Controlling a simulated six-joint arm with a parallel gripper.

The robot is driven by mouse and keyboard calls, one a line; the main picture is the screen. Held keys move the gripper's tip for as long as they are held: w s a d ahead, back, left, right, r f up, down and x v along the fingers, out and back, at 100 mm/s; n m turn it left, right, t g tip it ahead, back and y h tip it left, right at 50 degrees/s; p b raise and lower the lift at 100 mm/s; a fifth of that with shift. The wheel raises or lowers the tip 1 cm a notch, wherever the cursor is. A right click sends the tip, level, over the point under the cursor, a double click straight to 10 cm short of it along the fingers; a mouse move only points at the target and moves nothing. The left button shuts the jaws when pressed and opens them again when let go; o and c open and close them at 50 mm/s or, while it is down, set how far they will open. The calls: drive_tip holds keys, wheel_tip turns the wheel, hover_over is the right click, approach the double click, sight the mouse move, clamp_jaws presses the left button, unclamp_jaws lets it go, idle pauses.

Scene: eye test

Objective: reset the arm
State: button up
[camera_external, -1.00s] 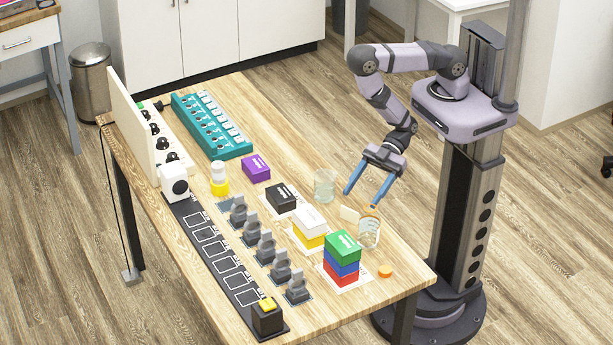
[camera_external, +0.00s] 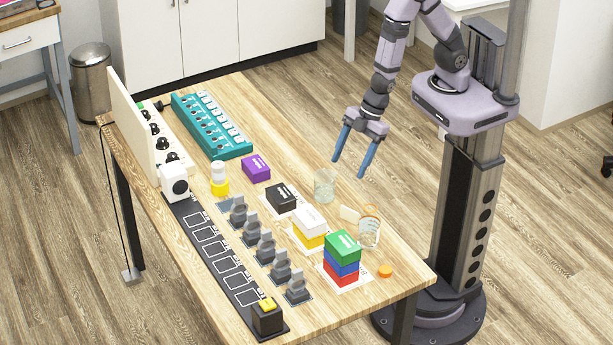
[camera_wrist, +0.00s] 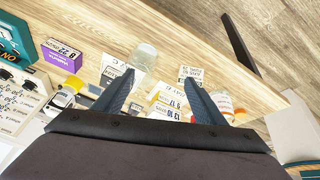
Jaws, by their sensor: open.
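My gripper (camera_external: 349,166) has two blue fingers spread apart with nothing between them. It is raised above the table's right edge in the external view, near the clear glass jar (camera_external: 324,185). In the wrist view the open fingers (camera_wrist: 159,98) point toward the table, with white-labelled boxes and the jar (camera_wrist: 143,57) around and beyond them. The wooden table (camera_external: 175,235) stands in front of my base.
A green, blue and red box stack (camera_external: 342,258), a second jar (camera_external: 369,232) and an orange cap (camera_external: 385,271) stand near the right corner. White-yellow (camera_external: 309,227), black (camera_external: 281,198) and purple (camera_external: 256,168) boxes, grey holders (camera_external: 267,251) and a teal rack (camera_external: 211,127) occupy the rest.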

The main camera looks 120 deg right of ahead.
drive_tip(key=s+r+m+g+b, duration=0.2)
drive_tip(key=s+r+m+g, duration=0.2)
drive_tip(key=s, duration=0.9)
wheel_tip(320, 180, up, 3)
drive_tip(key=shift+s+d+r+g+b, duration=0.1)
drive_tip(key=shift+s+d+g+b, duration=0.15)
drive_tip(key=shift+d+g+b, duration=0.2)
